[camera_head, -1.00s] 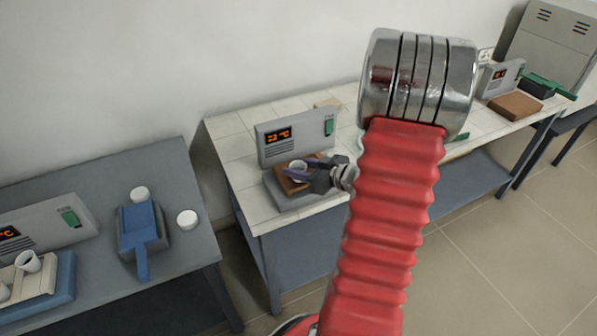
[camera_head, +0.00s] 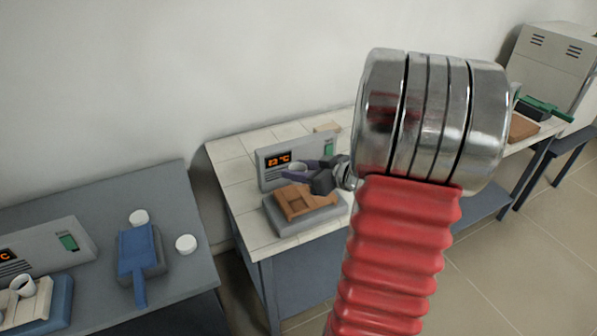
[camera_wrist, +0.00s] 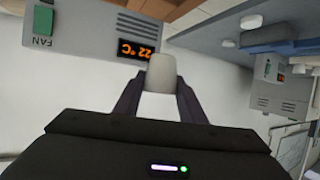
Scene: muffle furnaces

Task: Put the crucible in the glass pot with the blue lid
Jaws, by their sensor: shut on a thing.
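My gripper (camera_head: 300,168) is shut on a small white crucible (camera_wrist: 161,74). In the wrist view the crucible stands out between the two dark fingers (camera_wrist: 160,100). In the head view the held crucible (camera_head: 297,166) is small and partly covered by the fingers. It is above the brown block (camera_head: 306,202) on a grey base, in front of a grey unit (camera_head: 268,176) with an orange display reading about 22 °C. I cannot make out a glass pot with a blue lid in either view.
The tiled bench (camera_head: 233,172) holds the unit. My red arm hides the right middle.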

